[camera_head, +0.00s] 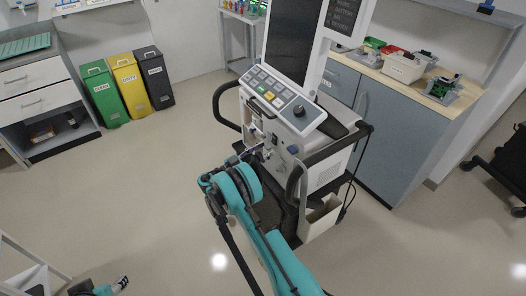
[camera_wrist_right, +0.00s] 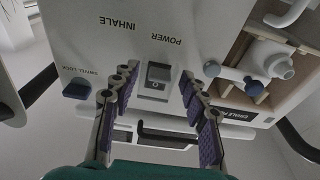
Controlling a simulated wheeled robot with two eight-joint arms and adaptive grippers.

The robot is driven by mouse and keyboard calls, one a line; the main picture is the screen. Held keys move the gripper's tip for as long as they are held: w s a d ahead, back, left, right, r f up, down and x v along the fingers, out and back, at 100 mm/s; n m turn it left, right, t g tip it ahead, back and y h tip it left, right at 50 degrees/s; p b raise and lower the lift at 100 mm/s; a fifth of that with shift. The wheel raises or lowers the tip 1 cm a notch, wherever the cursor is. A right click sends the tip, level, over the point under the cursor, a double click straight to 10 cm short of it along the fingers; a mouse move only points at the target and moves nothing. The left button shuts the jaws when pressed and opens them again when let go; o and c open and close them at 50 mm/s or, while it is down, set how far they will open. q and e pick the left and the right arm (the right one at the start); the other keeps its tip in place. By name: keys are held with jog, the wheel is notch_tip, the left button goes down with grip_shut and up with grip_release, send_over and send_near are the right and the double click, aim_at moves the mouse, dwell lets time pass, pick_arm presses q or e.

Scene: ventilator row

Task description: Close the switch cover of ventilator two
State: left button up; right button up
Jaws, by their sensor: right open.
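The ventilator (camera_head: 290,80) stands in the middle of the head view, with a dark screen and a keypad. My right gripper (camera_head: 260,152) is at its front panel. In the right wrist view, my right gripper (camera_wrist_right: 160,112) is open and empty, its purple-padded fingers apart. The power switch (camera_wrist_right: 158,76) shows between and beyond the fingertips, beside an upside-down "POWER" label. A pale frame with a dark slot (camera_wrist_right: 165,137) lies below it in the picture; I cannot tell whether this is the switch cover. My left gripper (camera_head: 122,283) shows small at the lower left, its jaws unclear.
In the right wrist view, a blue knob (camera_wrist_right: 77,89) is left of the fingers. A recess with a white fitting (camera_wrist_right: 268,62) is at right.

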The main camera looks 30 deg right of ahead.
jog(key=a+f, duration=0.1)
jog(key=a, duration=1)
jog(key=shift+s+a+f, duration=0.25)
jog(key=shift+f, duration=0.15)
jog(key=shift+r, duration=0.1)
jog(key=s+d+r+n+t+y, duration=0.1)
jog(key=s+r+n+t+y, duration=0.15)
jog(key=r+n+y, duration=0.35)
jog(key=s+d+r+n+t+y, duration=0.1)
jog(key=s+r+n+y, duration=0.35)
jog(key=r, duration=0.35)
jog(key=s+a+n+t+y, duration=0.1)
jog(key=s+a+n+y, duration=0.2)
jog(key=s+a, duration=0.3)
jog(key=s+a+n+t+y, duration=0.2)
jog(key=s+a+n+y, duration=0.2)
jog(key=s, duration=1.2)
jog(key=a+f+y, duration=0.1)
jog(key=a+y, duration=0.1)
jog(key=a, duration=0.1)
jog(key=shift+a, duration=0.2)
jog(key=shift+s, duration=0.1)
